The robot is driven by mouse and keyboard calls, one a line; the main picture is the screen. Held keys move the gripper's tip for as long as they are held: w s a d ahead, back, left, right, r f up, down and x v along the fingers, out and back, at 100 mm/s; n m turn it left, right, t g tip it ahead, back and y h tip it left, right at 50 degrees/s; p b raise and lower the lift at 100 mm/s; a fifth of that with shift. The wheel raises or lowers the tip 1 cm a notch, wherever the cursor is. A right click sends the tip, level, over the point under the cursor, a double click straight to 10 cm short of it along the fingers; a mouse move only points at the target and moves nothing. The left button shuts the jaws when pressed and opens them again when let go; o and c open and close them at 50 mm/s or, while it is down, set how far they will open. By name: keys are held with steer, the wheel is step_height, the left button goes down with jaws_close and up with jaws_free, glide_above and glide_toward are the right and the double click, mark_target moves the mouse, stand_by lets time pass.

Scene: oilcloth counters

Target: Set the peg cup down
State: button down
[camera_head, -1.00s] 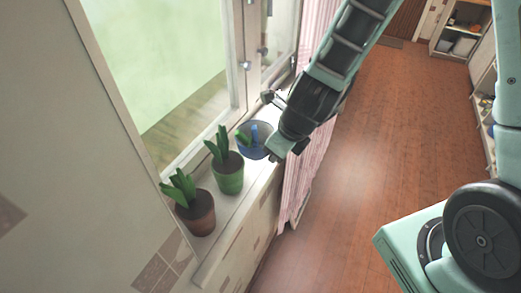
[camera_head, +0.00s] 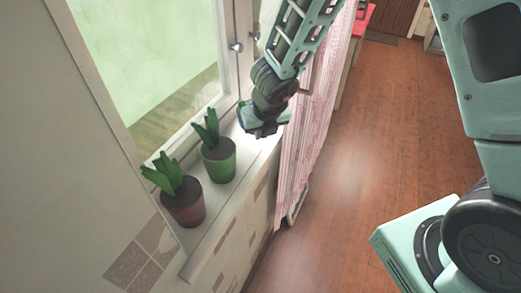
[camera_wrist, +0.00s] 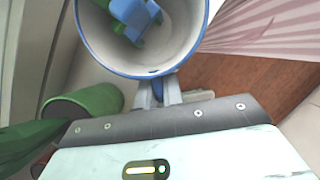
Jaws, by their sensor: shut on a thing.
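The peg cup (camera_wrist: 182,38) has a pale inside and a blue rim, and fills the top middle of the wrist view. Blue and green pegs (camera_wrist: 140,15) lie inside it. My gripper (camera_wrist: 160,92) is shut on the near side of the cup at its rim. In the head view my gripper (camera_head: 262,128) is over the far part of the windowsill (camera_head: 212,228), beyond the green plant pot. The cup is hidden behind my gripper there. I cannot tell whether its base touches the sill.
A green plant pot (camera_head: 219,166) and a brown plant pot (camera_head: 185,206) stand on the sill nearer the head camera. The window (camera_head: 150,70) is to the left. A pink striped curtain (camera_head: 305,140) hangs to the right, beside open wooden floor (camera_head: 380,150).

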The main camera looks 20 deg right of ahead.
steer(key=shift+f+b, duration=1.3)
steer(key=shift+f, duration=1.05)
steer(key=c, duration=1.5)
jaws_free()
steer(key=shift+f, duration=0.1)
